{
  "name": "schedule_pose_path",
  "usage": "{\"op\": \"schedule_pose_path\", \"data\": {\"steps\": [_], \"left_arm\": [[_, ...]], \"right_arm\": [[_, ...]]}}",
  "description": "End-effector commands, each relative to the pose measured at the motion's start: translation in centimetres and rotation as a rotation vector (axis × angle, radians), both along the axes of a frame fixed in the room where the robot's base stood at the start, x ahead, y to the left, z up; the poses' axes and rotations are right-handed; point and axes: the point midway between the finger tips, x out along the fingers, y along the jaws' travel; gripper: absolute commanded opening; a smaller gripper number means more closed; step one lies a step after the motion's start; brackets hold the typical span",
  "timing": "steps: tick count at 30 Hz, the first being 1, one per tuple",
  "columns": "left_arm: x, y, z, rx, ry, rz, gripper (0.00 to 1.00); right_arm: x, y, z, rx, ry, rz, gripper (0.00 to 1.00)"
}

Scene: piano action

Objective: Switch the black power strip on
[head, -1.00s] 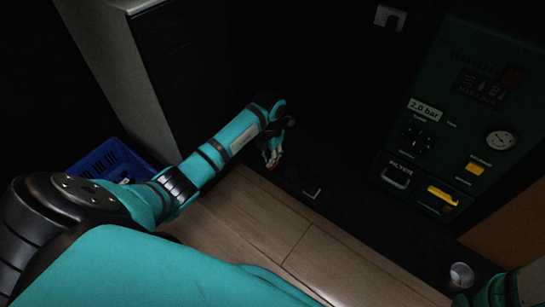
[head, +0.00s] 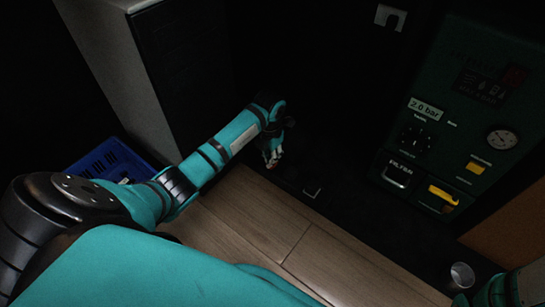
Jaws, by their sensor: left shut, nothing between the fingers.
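My left arm reaches in from the left, and its gripper (head: 272,160) is shut and empty, pointing down at the dark floor strip beside the wood floor. The black power strip is hard to tell from the dark surface around it. A small dark piece with a pale edge (head: 312,192) lies just right of the gripper and may be part of it. The switch cannot be made out, and I cannot tell whether the fingertips touch anything.
A dark green machine (head: 451,115) with a gauge, a knob and yellow parts stands at the right. A grey cabinet (head: 105,75) and a blue crate (head: 108,160) are at the left. The wood floor (head: 290,245) is clear.

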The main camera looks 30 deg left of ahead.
Motion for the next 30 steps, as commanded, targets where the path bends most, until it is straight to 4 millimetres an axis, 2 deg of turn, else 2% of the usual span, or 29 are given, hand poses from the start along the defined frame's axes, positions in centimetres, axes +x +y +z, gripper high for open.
{"op": "schedule_pose_path", "data": {"steps": [30], "left_arm": [[0.0,0.0,-1.6,0.000,0.000,0.000,0.00]], "right_arm": [[0.0,0.0,-0.9,0.000,0.000,0.000,0.40]]}}
